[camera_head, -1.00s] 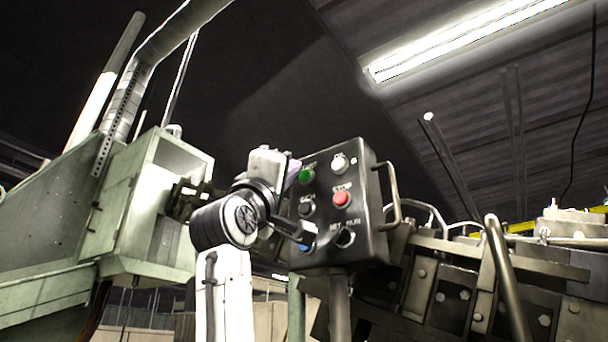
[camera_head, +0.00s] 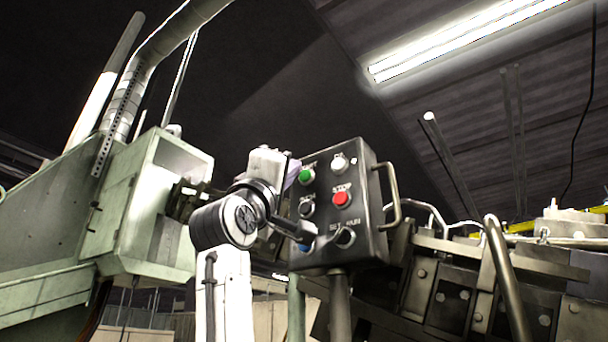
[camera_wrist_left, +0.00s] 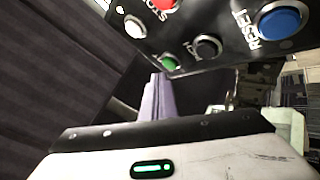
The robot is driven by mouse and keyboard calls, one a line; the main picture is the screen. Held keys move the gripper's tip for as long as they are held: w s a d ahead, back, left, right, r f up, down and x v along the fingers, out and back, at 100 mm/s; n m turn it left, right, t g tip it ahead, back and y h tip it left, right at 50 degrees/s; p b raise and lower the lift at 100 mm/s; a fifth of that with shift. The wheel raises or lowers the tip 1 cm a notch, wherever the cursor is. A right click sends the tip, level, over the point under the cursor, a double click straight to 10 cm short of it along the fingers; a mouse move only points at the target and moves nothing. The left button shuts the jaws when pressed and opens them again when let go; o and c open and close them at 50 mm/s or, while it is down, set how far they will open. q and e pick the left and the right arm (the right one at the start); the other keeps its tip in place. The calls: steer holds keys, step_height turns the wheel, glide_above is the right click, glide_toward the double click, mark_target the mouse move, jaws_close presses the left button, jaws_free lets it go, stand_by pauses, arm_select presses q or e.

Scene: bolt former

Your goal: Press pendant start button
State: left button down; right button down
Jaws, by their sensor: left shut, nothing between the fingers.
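The black pendant box (camera_head: 345,240) stands on a post in the middle of the head view. Its green start button (camera_head: 306,176) is at the upper left of its face, and the red stop button (camera_head: 341,199) is to the right and lower. My left gripper (camera_head: 293,173) is just left of the green button, its fingers shut and empty. In the left wrist view, the shut purple-grey fingers (camera_wrist_left: 156,95) point toward the green button (camera_wrist_left: 170,63) and end very close to it. I cannot tell whether they touch it. My right gripper is not in view.
The pendant also has a white button (camera_head: 340,162), a black button (camera_head: 307,205), a selector knob (camera_head: 344,238) and a blue reset button (camera_wrist_left: 281,20). A metal handle (camera_head: 393,195) is on the box's right side. Machinery (camera_head: 450,290) stands at right, a pale green housing (camera_head: 140,215) at left.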

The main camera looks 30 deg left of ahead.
arm_select(q)
steer(key=shift+w, duration=0.1)
stand_by(0.4)
steer(key=shift+w, duration=0.3)
